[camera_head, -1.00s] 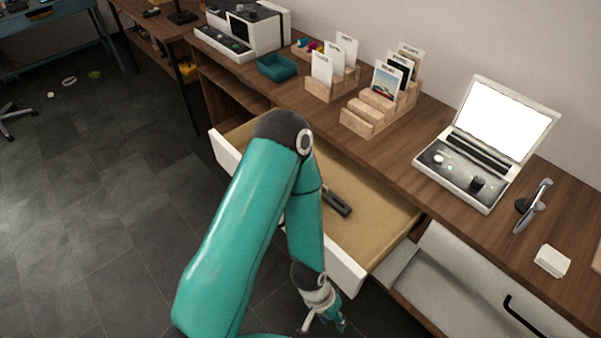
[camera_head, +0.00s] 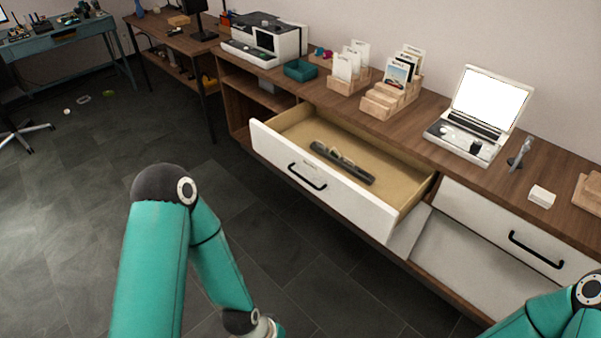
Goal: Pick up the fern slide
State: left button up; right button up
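Upright picture cards stand in two wooden racks on the counter. The left rack (camera_head: 347,86) holds several pale cards, and the right rack (camera_head: 381,100) holds several cards, with a coloured picture card (camera_head: 397,73) in front. The labels are too small to read, so I cannot tell which is the fern slide. My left arm hangs low in front of the drawer. Only a sliver of its gripper (camera_head: 277,330) shows at the bottom edge, and its fingertips are cut off. My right arm enters at the lower right, its gripper out of view.
An open drawer (camera_head: 385,172) juts out below the racks, with a long dark object (camera_head: 343,163) inside. A teal tray (camera_head: 300,70) and a white machine (camera_head: 264,41) stand left of the racks. A lit-screen device (camera_head: 478,117) and a white block (camera_head: 541,197) are to the right.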

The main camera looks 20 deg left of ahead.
aim_at(333, 152)
jog(key=u, duration=1)
jog(key=i, duration=1)
jog(key=z, duration=0.3)
